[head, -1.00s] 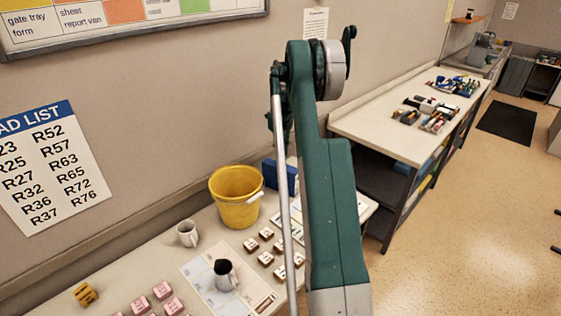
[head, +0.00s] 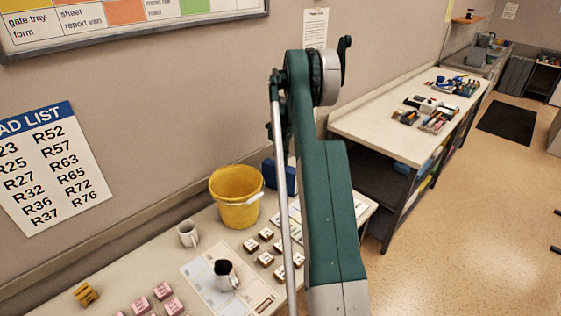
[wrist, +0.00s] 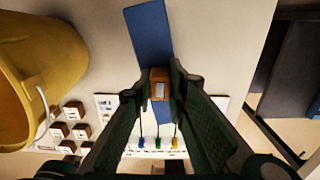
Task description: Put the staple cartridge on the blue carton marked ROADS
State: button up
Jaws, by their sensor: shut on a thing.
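The blue carton (head: 285,176) stands on the near table beside the yellow bucket, partly hidden behind my arm in the head view. In the wrist view the blue carton (wrist: 148,32) runs from the top edge down behind my fingertips. Its marking cannot be read. My gripper (wrist: 160,86) is shut on a small orange-brown block with a pale face, seemingly the staple cartridge (wrist: 159,75). The held block overlaps the carton in the wrist view; I cannot tell whether they touch. My gripper is hidden in the head view.
The yellow bucket (head: 237,198) stands close left of the carton. Several lettered blocks (head: 266,234), a white mug (head: 188,234) and a dark-topped jug (head: 225,275) are nearer on the table. A second table (head: 378,135) with stationery stands at the right.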

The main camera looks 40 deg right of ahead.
jog(key=shift+f, duration=0.2)
jog(key=o, duration=0.8)
jog(key=shift+o, duration=0.2)
jog(key=shift+r, duration=0.25)
notch_tip(320, 180, up, 12)
jog(key=shift+b, duration=0.35)
dwell(0.6)
